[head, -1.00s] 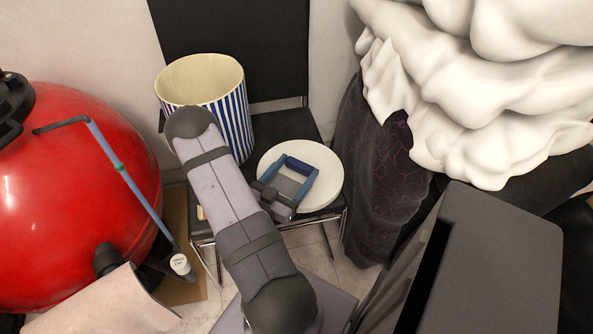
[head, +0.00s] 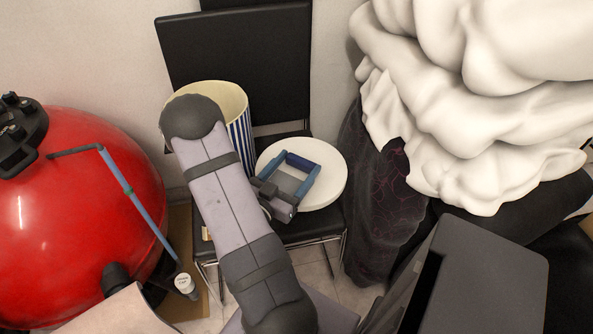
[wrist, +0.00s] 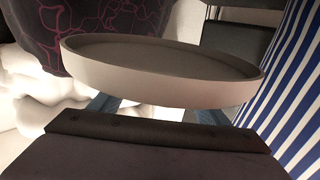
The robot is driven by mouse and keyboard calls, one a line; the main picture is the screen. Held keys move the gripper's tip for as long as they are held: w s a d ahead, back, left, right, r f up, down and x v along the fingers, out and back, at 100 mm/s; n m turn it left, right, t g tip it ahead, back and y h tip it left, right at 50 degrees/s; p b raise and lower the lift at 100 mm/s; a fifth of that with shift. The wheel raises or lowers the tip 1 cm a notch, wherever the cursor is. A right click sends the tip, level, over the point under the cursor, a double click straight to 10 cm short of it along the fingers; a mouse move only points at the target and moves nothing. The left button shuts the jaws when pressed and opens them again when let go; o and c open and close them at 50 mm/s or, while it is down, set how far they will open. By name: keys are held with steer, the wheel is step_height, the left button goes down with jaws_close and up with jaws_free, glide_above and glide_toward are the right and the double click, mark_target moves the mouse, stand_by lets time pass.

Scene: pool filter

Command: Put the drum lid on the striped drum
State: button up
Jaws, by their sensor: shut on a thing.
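The drum lid (head: 331,187) is a round white disc. In the head view it appears above the black chair seat, to the right of the striped drum (head: 239,135). My gripper (head: 303,163) is shut on the lid, its blue fingers over the disc; the exact grip point is unclear. In the wrist view the lid (wrist: 150,85) is seen nearly edge-on, with a raised rim around a darker recess. The drum has blue and white stripes and an open cream top, partly hidden behind my arm. Its stripes fill the right side of the wrist view (wrist: 290,90).
The black chair (head: 235,60) has its backrest behind the drum. A large red sphere-shaped tank (head: 80,220) with a blue-grey pipe stands at left. White folded fabric (head: 480,90) over a dark patterned cloth (head: 385,220) crowds the right. A small white bottle (head: 185,284) stands lower left.

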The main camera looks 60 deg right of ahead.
steer(key=w+d+r+n+t+p, duration=0.1)
steer(key=w+d+r+p, duration=0.15)
steer(key=r, duration=0.45)
steer(key=w+d+r+t+p, duration=0.1)
steer(key=r+p, duration=0.2)
steer(key=r, duration=0.3)
steer(key=w+d+r+n+p, duration=0.1)
steer(key=r+p, duration=0.1)
steer(key=r, duration=0.5)
steer(key=w+a+n+t+y+b, duration=0.2)
steer(key=w+t, duration=0.3)
steer(key=w, duration=0.5)
steer(key=w+a+n+t+y+b, duration=0.2)
steer(key=w+a+n+t, duration=0.3)
steer(key=w, duration=0.6)
steer(key=shift+w+a+r+t+y, duration=0.2)
steer(key=shift+r+t+y, duration=0.15)
steer(key=shift+y, duration=0.35)
steer(key=shift+f+b, duration=2.55)
steer(key=shift+b, duration=0.05)
steer(key=shift+f+b, duration=0.75)
steer(key=shift+f, duration=0.05)
steer(key=o, duration=1.3)
steer(key=shift+o, duration=0.2)
